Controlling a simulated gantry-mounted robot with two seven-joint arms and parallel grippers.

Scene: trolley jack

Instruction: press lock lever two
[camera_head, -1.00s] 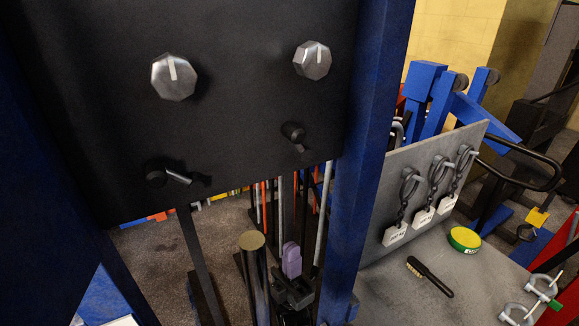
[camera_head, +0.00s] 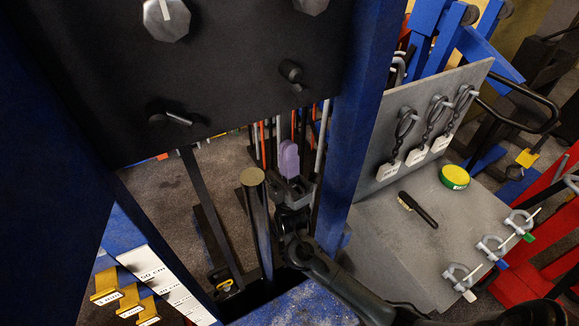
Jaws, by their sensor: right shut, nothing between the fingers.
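A black panel (camera_head: 90,80) hangs at the upper left. I cannot tell which one is lever two. Two faceted silver knobs, the left knob (camera_head: 166,18) and the right knob (camera_head: 310,4), sit above them, cut by the top edge. My right gripper (camera_head: 288,158), with purple fingertips, is shut and empty, below the panel's lower edge and the right lever, apart from both. My left gripper is out of view.
A blue post (camera_head: 362,110) stands just right of my right gripper. A metal-topped rod (camera_head: 252,178) stands to its left. On the right, a grey table (camera_head: 395,250) holds a brush (camera_head: 418,210), a yellow-green tin (camera_head: 454,177) and shackles (camera_head: 489,246).

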